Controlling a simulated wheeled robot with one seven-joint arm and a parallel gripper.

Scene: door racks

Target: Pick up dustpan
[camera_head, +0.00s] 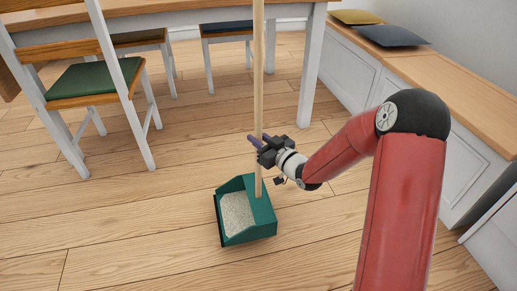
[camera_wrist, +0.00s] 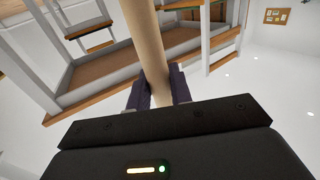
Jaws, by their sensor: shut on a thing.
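The dustpan has a green pan (camera_head: 262,212) with a pale speckled inside and a long upright wooden handle (camera_head: 258,75). The pan is on or just above the wooden floor; I cannot tell which. My gripper (camera_head: 256,140) is shut on the handle a little above the pan. In the wrist view the handle (camera_wrist: 147,45) runs between the two dark fingers of my gripper (camera_wrist: 158,88). The handle's top is outside the head view.
A table (camera_head: 160,12) stands at the back, with a white chair with a green seat (camera_head: 95,78) at the left and other chairs behind. A bench with cushions (camera_head: 430,75) runs along the right. Floor around the pan is clear.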

